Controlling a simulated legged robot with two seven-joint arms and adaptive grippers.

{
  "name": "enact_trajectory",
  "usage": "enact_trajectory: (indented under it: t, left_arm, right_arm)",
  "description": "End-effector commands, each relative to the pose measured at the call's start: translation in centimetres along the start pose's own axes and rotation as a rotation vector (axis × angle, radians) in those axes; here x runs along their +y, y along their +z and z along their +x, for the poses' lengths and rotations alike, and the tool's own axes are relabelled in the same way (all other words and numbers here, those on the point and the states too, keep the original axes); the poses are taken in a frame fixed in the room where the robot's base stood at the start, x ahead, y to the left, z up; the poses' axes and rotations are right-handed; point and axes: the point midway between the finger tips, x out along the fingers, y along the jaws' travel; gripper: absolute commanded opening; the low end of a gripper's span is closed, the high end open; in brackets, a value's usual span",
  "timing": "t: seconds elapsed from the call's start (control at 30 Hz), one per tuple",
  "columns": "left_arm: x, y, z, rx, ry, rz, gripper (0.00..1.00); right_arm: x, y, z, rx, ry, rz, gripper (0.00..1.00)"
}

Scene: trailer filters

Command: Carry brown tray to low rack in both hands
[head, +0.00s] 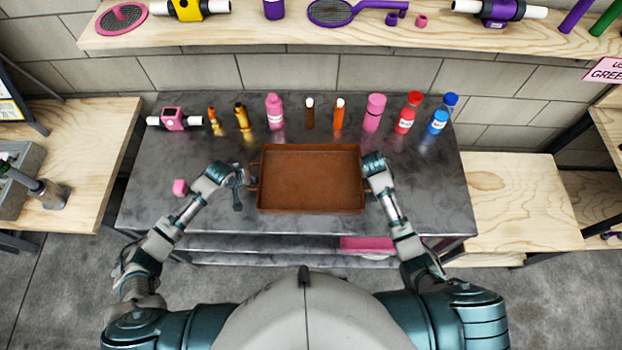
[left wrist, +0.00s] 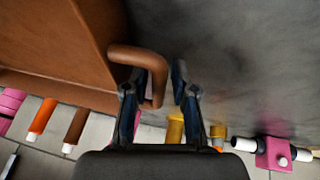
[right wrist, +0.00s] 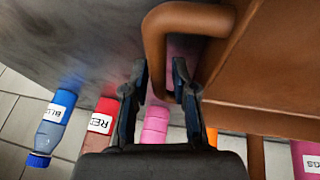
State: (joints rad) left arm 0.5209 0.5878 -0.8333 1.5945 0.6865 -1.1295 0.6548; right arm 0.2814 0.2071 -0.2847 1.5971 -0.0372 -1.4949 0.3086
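The brown tray (head: 310,180) lies flat on the dark grey table, with a loop handle on each short side. My left gripper (head: 243,184) is at its left handle (left wrist: 157,65). In the left wrist view my fingers (left wrist: 155,85) are apart, one on each side of the handle's bar, with a gap showing. My right gripper (head: 376,166) is at the right handle (right wrist: 153,45). In the right wrist view its fingers (right wrist: 159,80) are also apart, with the handle's bar between them. I cannot tell which rack is the low rack.
Several bottles and tubes stand behind the tray, among them a red bottle (head: 408,112) and a blue bottle (head: 440,118). A pink block (head: 180,187) lies left of my left gripper. A lower wooden surface (head: 515,200) at right is mostly clear. A wooden shelf (head: 330,36) runs above.

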Motion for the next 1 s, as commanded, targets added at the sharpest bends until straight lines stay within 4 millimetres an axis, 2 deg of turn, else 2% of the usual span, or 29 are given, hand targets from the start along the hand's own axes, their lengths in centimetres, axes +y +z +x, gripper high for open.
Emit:
enact_trajectory:
  t: [0.1,0.13,0.23,0.67,0.87,1.0]
  left_arm:
    - [0.1,0.0,0.0,0.000,-0.001,0.000,0.26]
    - [0.1,0.0,0.0,0.000,-0.001,0.000,0.24]
    - [0.1,0.0,0.0,0.000,-0.001,0.000,0.00]
    - [0.1,-0.1,-0.1,0.000,-0.001,0.000,0.00]
    - [0.4,-0.7,-1.4,0.003,-0.001,0.000,0.00]
    - [0.7,-1.4,-3.0,0.005,-0.001,0.000,0.00]
  right_arm:
    - [0.1,0.0,0.0,0.000,-0.001,0.000,0.27]
    - [0.1,0.0,0.0,0.000,-0.001,0.000,0.23]
    - [0.1,0.0,0.1,-0.001,-0.001,0.000,0.00]
    - [0.2,0.0,0.0,-0.002,0.000,0.000,0.00]
    - [0.4,-0.5,-1.3,-0.001,0.000,0.001,0.00]
    - [0.8,-1.2,-2.8,0.001,0.000,0.001,0.00]
